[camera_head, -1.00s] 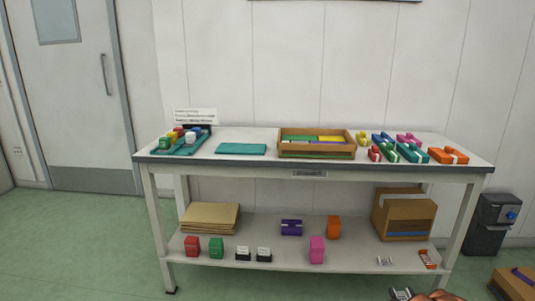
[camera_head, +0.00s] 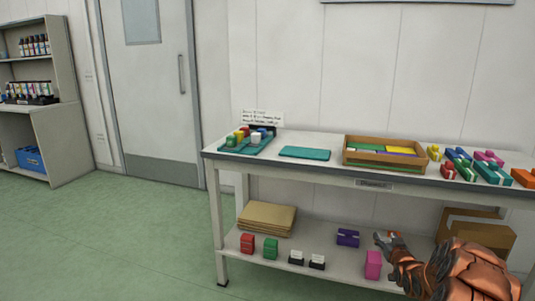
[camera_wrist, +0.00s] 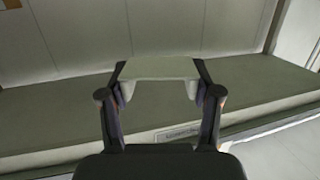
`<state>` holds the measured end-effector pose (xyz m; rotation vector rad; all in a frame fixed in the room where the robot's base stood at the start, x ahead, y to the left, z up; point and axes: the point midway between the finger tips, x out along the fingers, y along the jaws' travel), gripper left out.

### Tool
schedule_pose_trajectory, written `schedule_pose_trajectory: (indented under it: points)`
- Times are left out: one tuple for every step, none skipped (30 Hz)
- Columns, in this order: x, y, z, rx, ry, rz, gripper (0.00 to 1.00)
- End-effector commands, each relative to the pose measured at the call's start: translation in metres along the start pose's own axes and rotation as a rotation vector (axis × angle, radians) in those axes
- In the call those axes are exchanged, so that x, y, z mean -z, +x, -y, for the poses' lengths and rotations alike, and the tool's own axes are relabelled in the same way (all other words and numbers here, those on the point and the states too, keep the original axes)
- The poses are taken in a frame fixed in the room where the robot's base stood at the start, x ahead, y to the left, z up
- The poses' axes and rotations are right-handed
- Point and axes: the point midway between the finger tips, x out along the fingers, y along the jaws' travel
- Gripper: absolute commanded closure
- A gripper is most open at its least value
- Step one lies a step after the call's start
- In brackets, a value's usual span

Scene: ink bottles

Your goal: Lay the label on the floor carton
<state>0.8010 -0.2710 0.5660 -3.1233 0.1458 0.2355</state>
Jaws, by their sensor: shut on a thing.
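My gripper (camera_wrist: 160,95) is shut on a pale, flat, blank-looking piece, the label (camera_wrist: 160,68), held between its two dark fingers in the wrist view. No print shows on it. In the head view my gripper (camera_head: 382,239) is at the lower right, in front of the table's lower shelf. The label is too small to make out there. The floor carton is not in view now.
A white table (camera_head: 330,146) holds a cardboard tray (camera_head: 392,163), teal mats and coloured boxes. Its lower shelf (camera_head: 335,268) bears brown sheets (camera_head: 267,217), small boxes and an open carton (camera_head: 485,236). A shelf unit (camera_head: 68,140) stands far left. Green floor at left is clear.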

Motion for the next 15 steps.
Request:
schedule_pose_trajectory:
  points:
    - [0.018,0.003,0.021,0.019,-0.006,-0.005,0.5]
    - [0.025,0.004,0.032,0.028,-0.008,-0.004,0.5]
    - [0.034,0.005,0.046,0.038,-0.009,-0.002,0.5]
    - [0.041,0.005,0.058,0.047,-0.011,-0.001,0.5]
    - [0.049,0.005,0.068,0.054,-0.012,-0.002,0.5]
    - [0.059,0.004,0.082,0.064,-0.013,-0.003,0.5]
    - [0.065,0.003,0.092,0.07,-0.013,-0.003,0.5]
    - [0.071,0.002,0.102,0.078,-0.015,-0.003,0.5]
    - [0.08,0.001,0.115,0.086,-0.017,-0.004,0.5]
    - [0.088,-0.001,0.124,0.091,-0.018,-0.005,0.5]
    - [0.095,-0.003,0.134,0.097,-0.02,-0.007,0.5]
    - [0.102,-0.006,0.145,0.104,-0.019,-0.006,0.5]
    - [0.107,-0.009,0.154,0.108,-0.02,-0.005,0.5]
    - [0.111,-0.012,0.163,0.114,-0.022,-0.004,0.5]
    - [0.118,-0.016,0.173,0.117,-0.021,-0.003,0.5]
